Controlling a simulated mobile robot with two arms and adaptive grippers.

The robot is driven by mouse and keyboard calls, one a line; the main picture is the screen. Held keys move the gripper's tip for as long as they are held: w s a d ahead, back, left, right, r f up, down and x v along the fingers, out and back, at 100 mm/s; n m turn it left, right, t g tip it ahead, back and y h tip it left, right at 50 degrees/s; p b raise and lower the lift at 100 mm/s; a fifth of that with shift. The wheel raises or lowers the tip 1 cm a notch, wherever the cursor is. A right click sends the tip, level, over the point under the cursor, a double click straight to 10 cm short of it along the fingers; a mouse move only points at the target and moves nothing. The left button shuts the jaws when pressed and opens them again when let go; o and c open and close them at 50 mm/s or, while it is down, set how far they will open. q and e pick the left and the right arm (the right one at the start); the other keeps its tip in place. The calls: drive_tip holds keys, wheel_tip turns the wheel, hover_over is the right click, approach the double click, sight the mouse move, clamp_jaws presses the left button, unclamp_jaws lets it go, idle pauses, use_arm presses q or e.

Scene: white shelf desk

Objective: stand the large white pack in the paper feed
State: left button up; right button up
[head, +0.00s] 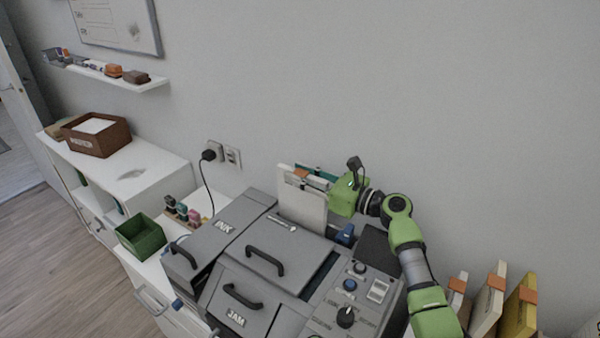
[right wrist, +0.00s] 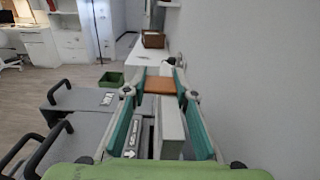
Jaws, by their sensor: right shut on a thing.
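The large white pack (head: 303,208) is upright with an orange band near its top, at the back of the grey printer (head: 290,247). My right gripper (head: 308,177) is shut on its upper part. In the right wrist view, the teal fingers (right wrist: 160,82) lie on both sides of the pack (right wrist: 171,125) and its orange band. The pack's lower edge is hidden behind the printer's lid, so I cannot tell whether it is inside the paper feed or just above it. My left gripper is not in view.
Other banded packs, white and yellow (head: 522,306), stand at the right. The control panel (head: 352,290) is below my right arm. A green bin (head: 140,236) and small ink bottles (head: 183,210) are at the left. The wall is close behind the printer.

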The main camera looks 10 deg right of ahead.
sight(300, 193)
drive_tip(key=shift+f+b, duration=1.85)
drive_tip(key=shift+f, duration=1.05)
drive_tip(key=o, duration=1.1)
drive_tip(key=shift+f, duration=0.1)
wheel_tip(300, 193, up, 10)
drive_tip(key=shift+r, duration=0.1)
